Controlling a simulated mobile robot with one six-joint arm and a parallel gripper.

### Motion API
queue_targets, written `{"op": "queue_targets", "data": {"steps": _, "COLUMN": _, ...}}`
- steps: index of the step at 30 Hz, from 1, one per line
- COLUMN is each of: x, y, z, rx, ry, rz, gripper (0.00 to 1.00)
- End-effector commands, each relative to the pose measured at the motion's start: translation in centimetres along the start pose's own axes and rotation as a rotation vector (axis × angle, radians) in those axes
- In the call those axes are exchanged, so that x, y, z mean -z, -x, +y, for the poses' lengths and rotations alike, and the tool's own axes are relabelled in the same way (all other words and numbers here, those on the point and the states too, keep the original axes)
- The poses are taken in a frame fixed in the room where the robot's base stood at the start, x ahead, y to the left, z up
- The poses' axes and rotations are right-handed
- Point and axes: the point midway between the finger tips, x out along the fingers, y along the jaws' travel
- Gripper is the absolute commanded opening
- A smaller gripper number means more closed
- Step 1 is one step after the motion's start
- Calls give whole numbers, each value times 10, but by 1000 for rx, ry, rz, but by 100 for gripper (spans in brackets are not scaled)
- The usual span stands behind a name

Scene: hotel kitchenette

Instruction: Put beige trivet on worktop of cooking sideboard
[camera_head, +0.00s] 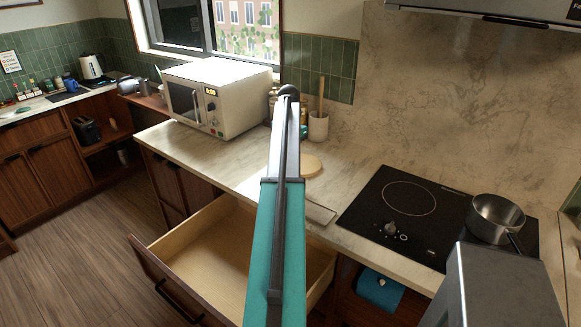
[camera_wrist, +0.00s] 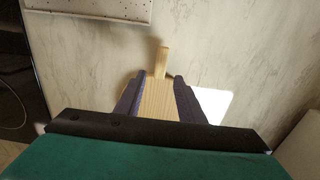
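A pale beige wooden round (camera_head: 310,165) lies on the worktop (camera_head: 345,172) of the cooking sideboard, partly hidden behind my arm. In the wrist view, a wooden board with a short handle (camera_wrist: 158,97) shows between the two fingers of my gripper (camera_wrist: 160,78). This looks like the same piece; I cannot tell whether it is the beige trivet. My gripper's fingers are apart, one on each side of the board, with no clear contact. In the head view my arm hides the fingertips.
A microwave (camera_head: 218,98) stands left on the worktop. A utensil pot (camera_head: 318,127) is behind the round. A cooktop (camera_head: 400,215) with a saucepan (camera_head: 495,218) is at right. An open, empty drawer (camera_head: 215,245) juts out below.

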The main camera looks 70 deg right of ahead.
Motion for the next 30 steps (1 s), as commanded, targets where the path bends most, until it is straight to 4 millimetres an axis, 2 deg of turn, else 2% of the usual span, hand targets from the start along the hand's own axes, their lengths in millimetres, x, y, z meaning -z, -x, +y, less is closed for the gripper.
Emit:
{"op": "queue_targets", "data": {"steps": 9, "x": 1, "y": 44, "z": -1, "rx": 1, "ry": 0, "rz": 1, "gripper": 36}}
{"op": "queue_targets", "data": {"steps": 15, "x": 1, "y": 66, "z": -1, "rx": 0, "ry": 0, "rz": 1, "gripper": 36}}
{"op": "queue_targets", "data": {"steps": 21, "x": 0, "y": 76, "z": 0, "rx": 0, "ry": 0, "rz": 0, "gripper": 36}}
{"op": "queue_targets", "data": {"steps": 30, "x": 0, "y": 76, "z": 0, "rx": 0, "ry": 0, "rz": 0, "gripper": 36}}
